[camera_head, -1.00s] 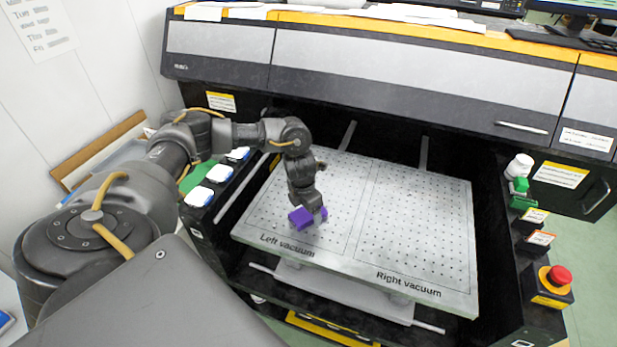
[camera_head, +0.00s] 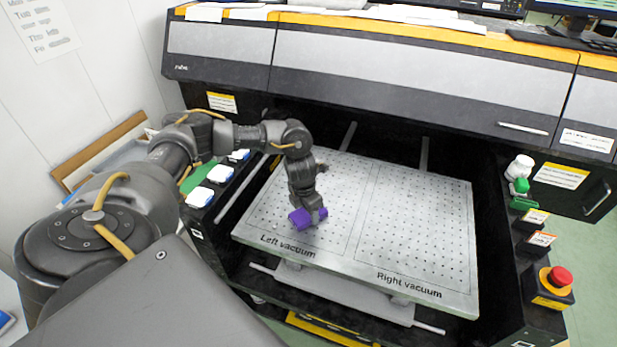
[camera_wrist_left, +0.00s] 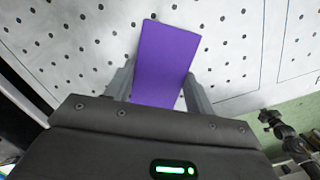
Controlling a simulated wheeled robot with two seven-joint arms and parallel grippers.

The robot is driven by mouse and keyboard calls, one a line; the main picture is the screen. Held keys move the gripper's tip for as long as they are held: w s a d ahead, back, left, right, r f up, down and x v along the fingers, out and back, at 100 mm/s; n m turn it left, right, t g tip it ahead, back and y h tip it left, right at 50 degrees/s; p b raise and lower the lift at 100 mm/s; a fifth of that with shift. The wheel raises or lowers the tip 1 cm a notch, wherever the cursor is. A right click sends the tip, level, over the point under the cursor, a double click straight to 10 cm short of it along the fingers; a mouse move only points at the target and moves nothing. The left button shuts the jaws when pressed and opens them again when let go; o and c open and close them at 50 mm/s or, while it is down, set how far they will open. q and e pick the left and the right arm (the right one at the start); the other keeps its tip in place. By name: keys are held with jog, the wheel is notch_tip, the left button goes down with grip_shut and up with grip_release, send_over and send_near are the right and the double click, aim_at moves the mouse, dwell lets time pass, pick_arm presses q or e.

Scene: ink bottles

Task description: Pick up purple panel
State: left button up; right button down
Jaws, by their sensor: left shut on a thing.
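The purple panel (camera_head: 301,219) is at the left half of the perforated plate (camera_head: 420,220), above the "Left vacuum" label. In the left wrist view the panel (camera_wrist_left: 165,60) is a flat purple rectangle between the two grey fingers. My left gripper (camera_head: 312,212) points down and is shut on the panel, with a finger on each long side (camera_wrist_left: 158,88). I cannot tell whether the panel touches the plate or is just above it. My right gripper does not show.
The plate sits in a black machine bay under a grey hood (camera_head: 420,80). White-topped ink bottles (camera_head: 199,197) line the left edge. The plate's right half is clear.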

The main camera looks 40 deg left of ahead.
pick_arm(q)
jog(key=shift+w+r, duration=0.1)
jog(key=shift+r, duration=0.2)
jog(key=r+b, duration=0.2)
jog(key=shift+d+r, duration=0.25)
jog(key=shift+r, duration=0.05)
jog(key=s+d+r+n+g, duration=0.1)
jog(key=d+r+n, duration=0.3)
jog(key=n, duration=0.7)
jog(key=s+d+r+n+b, duration=0.1)
jog(key=s+d+r+n, duration=0.2)
jog(key=d+n, duration=0.4)
jog(key=s+d+r+n+g+y+b, duration=0.1)
jog(key=d+r+n, duration=0.4)
jog(key=n, duration=1)
jog(key=shift+s+d+g, duration=0.3)
jog(key=shift+s+d, duration=0.05)
jog(key=shift+s, duration=0.3)
